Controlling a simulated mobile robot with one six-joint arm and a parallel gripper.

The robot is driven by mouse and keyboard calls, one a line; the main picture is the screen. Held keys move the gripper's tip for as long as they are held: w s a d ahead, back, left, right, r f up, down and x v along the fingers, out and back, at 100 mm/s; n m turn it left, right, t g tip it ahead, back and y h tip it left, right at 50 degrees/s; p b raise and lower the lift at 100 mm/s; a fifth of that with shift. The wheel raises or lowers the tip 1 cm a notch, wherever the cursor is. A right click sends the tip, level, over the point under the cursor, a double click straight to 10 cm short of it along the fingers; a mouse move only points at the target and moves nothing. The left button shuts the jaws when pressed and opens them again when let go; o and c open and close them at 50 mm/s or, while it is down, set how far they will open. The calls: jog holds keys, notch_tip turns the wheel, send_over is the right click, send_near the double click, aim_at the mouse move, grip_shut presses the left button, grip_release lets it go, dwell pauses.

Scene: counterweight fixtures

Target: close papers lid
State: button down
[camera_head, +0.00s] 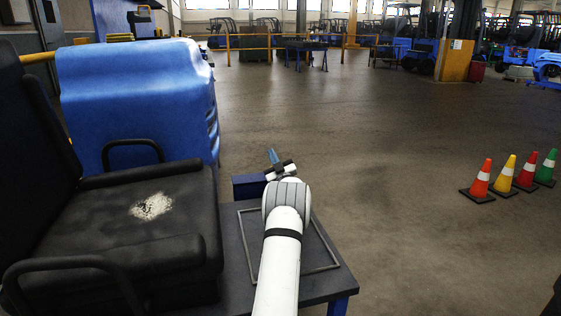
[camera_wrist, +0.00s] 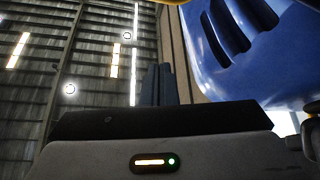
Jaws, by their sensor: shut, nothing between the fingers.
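A small dark blue box (camera_head: 247,187) sits at the far left edge of the dark table, partly hidden behind my arm; it may be the papers box. I cannot make out its lid or tell how the lid stands. My gripper (camera_head: 272,155) is just above and to the right of this box in the head view, with its blue fingers tilted upward. In the wrist view the fingers of my gripper (camera_wrist: 158,84) are together and hold nothing. No lid or papers can be made out in the wrist view.
The dark table (camera_head: 334,285) carries a thin grey rectangular frame (camera_head: 320,269). A worn black seat (camera_head: 120,225) and a blue vehicle body (camera_head: 135,95) stand at left. Several cones, including a red one (camera_head: 480,180), stand on the floor at right. The floor between is clear.

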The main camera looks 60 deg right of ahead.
jog(key=s+a+p, duration=0.3)
jog(key=s+a, duration=0.3)
jog(key=s, duration=0.4)
jog(key=shift+s, duration=0.4)
